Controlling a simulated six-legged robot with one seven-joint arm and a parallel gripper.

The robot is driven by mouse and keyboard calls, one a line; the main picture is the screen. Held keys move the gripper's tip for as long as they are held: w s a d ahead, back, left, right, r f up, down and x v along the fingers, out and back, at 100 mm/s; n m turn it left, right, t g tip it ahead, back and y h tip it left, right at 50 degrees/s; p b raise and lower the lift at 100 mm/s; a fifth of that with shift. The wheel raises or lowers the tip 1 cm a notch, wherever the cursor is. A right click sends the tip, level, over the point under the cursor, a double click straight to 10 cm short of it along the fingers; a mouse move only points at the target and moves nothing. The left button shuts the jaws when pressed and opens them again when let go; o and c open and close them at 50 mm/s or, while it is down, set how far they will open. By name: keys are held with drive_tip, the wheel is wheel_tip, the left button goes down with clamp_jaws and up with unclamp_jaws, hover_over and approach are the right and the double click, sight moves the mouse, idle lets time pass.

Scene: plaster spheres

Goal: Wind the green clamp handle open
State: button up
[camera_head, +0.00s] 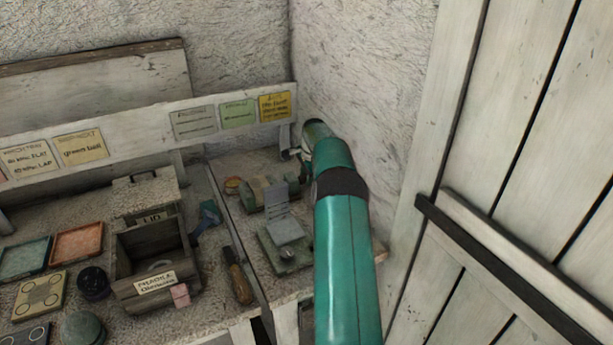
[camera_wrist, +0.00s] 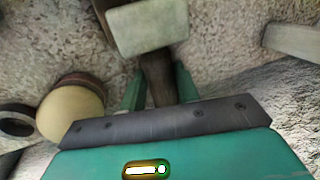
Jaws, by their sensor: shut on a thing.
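In the wrist view, my gripper (camera_wrist: 159,74) has its two green fingers on either side of a dark brown bar (camera_wrist: 158,84) and is shut on it. The bar runs up to a pale grey-green block (camera_wrist: 150,27). I cannot tell whether this bar is the green clamp handle. In the head view, my teal arm reaches to the back corner of the bench and its own links hide the fingers and what they hold. A greenish block-like piece (camera_head: 257,191) and a green base with a grey upright plate (camera_head: 287,243) stand left of my arm.
A pale yellow ball (camera_wrist: 68,113) sits in a brown holder left of my fingers. A wooden box (camera_head: 148,283), a brown-handled tool (camera_head: 238,275) and coloured trays (camera_head: 77,242) lie further left. The rough wall (camera_head: 365,75) is close behind; a plank door (camera_head: 530,130) stands right.

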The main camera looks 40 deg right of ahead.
drive_tip(key=shift+s+a+t+h, duration=0.15)
drive_tip(key=shift+t+h, duration=0.25)
drive_tip(key=shift+t, duration=0.9)
drive_tip(key=o, duration=1)
drive_tip(key=shift+c, duration=0.2)
drive_tip(key=v, duration=1.3)
drive_tip(key=shift+s+r, duration=0.15)
drive_tip(key=shift+r, duration=0.15)
